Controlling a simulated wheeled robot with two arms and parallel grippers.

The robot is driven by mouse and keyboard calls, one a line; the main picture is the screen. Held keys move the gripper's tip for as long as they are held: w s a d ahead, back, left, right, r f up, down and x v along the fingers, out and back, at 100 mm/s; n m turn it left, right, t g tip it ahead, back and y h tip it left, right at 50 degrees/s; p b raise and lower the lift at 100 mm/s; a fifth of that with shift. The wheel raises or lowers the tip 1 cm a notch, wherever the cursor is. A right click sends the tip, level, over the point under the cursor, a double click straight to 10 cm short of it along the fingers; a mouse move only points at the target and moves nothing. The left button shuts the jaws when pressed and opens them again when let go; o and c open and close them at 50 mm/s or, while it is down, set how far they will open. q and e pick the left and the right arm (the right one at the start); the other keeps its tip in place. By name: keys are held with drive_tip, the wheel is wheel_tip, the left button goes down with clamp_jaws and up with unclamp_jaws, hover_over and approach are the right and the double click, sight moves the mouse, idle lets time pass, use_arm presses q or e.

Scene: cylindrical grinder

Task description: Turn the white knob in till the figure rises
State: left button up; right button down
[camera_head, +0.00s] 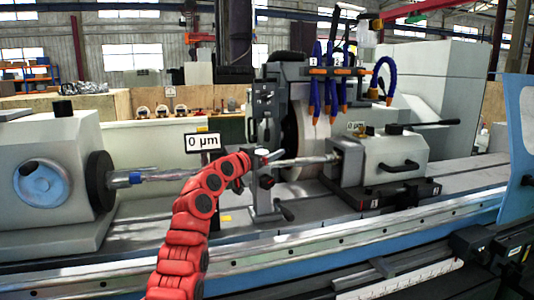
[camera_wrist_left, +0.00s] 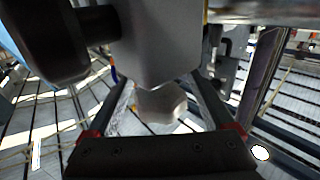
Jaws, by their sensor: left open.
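The small display (camera_head: 203,141) reads "0 µm" and stands above the workpiece, just left of my red left arm. My left gripper (camera_head: 257,162) is at the steady rest (camera_head: 264,192) in the head view; its fingers are small and partly hidden there. In the left wrist view the gripper (camera_wrist_left: 163,88) is open, its fingers on both sides of a pale faceted knob (camera_wrist_left: 160,106). The knob lies between the fingers; I cannot tell whether they touch it. In the head view I cannot make the knob out. My right gripper is not in view.
The shaft (camera_head: 165,174) runs from the headstock (camera_head: 50,180) to the tailstock (camera_head: 395,155). The grinding wheel (camera_head: 306,135) and blue hoses (camera_head: 330,90) stand behind. A grey block (camera_wrist_left: 165,40) sits close above the knob.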

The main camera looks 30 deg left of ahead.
use_arm(q)
drive_tip(key=shift+s, duration=0.15)
drive_tip(key=s, duration=1.7)
drive_tip(key=shift+a+b, duration=0.2)
drive_tip(key=shift+b, duration=0.25)
idle(0.8)
drive_tip(key=w+d+n+g+y+p, duration=0.15)
drive_tip(key=d+n+y+p, duration=0.45)
drive_tip(key=p, duration=0.8)
drive_tip(key=shift+m+y, duration=0.5)
drive_tip(key=shift+m, duration=0.2)
drive_tip(key=p+x, duration=0.1)
drive_tip(key=x, duration=0.4)
drive_tip(key=p+x, duration=0.1)
drive_tip(key=x, duration=0.5)
drive_tip(key=p+x, duration=0.2)
drive_tip(key=x, duration=0.4)
drive_tip(key=shift+s+a+r, duration=0.1)
drive_tip(key=shift+a+r, duration=0.15)
drive_tip(key=shift+a, duration=0.05)
